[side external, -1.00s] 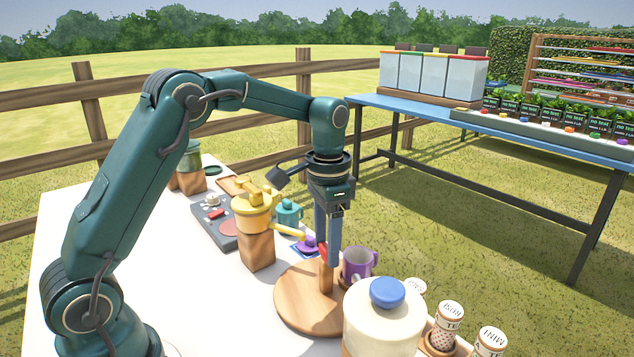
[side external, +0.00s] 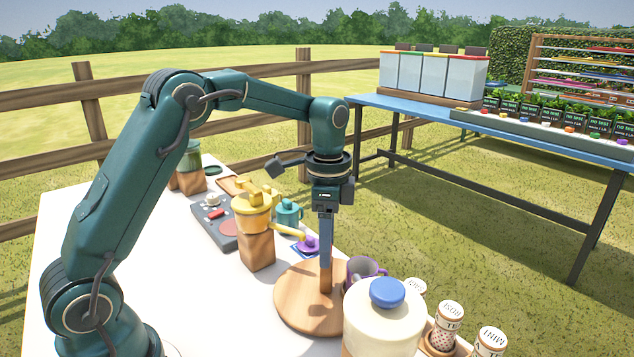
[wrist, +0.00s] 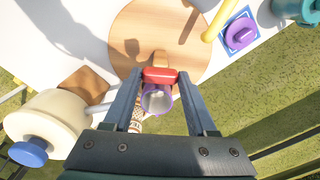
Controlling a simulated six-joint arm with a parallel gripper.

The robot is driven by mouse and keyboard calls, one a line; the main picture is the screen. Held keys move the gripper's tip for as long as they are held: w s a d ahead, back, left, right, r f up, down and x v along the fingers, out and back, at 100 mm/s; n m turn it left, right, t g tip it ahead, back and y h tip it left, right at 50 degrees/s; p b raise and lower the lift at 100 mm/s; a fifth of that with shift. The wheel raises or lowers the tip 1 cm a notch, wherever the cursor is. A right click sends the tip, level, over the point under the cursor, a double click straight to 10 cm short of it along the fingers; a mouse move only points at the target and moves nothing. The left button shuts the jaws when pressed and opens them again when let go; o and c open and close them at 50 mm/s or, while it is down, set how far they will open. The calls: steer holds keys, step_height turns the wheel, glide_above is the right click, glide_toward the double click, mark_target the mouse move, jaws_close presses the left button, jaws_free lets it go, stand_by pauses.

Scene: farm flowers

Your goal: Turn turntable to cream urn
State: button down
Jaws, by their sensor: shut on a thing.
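The turntable (side external: 300,312) is a round wooden disc with an upright wooden post (side external: 326,281). A red grip bar (wrist: 160,75) tops the post in the wrist view. My gripper (side external: 325,264) points straight down and is shut on this red bar, which its fingers hide in the side view. A purple mug (side external: 360,267) is at the turntable's edge, partly behind the urn; the wrist view shows it between my fingers, beyond the bar. The cream urn (side external: 384,325) with a blue lid knob (side external: 387,292) stands just right of the turntable.
A yellow pot (side external: 252,222) sits on a wooden block (side external: 257,250) left of the turntable. A teal pot (side external: 288,212) and a purple item on a blue-edged card (side external: 309,243) are behind. Labelled jars (side external: 449,318) stand right of the urn.

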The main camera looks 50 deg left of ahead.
steer(key=shift+r+m, duration=0.1)
steer(key=shift+m, duration=4.4)
steer(key=shift+c, duration=1)
jaws_free()
steer(key=shift+r, duration=2.55)
